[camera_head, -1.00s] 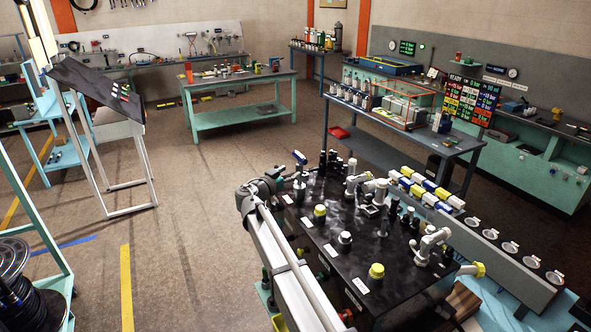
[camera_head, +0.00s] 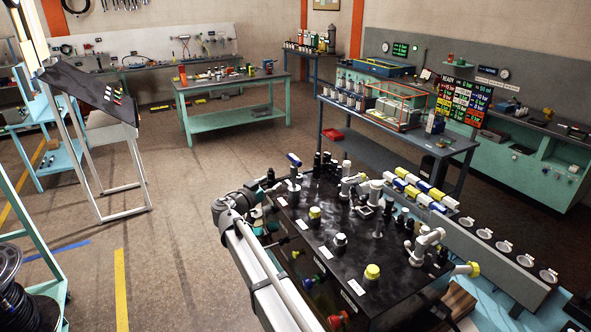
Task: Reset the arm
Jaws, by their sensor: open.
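My arm reaches up from the bottom of the view along the left side of a black-topped bench (camera_head: 325,228). Its elbow joint is at the bench's left edge. My gripper (camera_head: 271,182) is small and dark beyond that joint, near the bench's back left corner. It is open, and I see nothing held in it. A fitting with a blue-and-white top (camera_head: 294,161) stands upright just to its right, and a small gap seems to separate them. The exact fingertips are hard to make out.
Yellow-capped fittings (camera_head: 372,272), grey pipe pieces (camera_head: 426,241) and black fittings crowd the bench top. A grey rack with round cups (camera_head: 505,246) runs along its right. A hose reel (camera_head: 12,280) stands at the lower left. Open floor (camera_head: 180,265) lies left of my arm.

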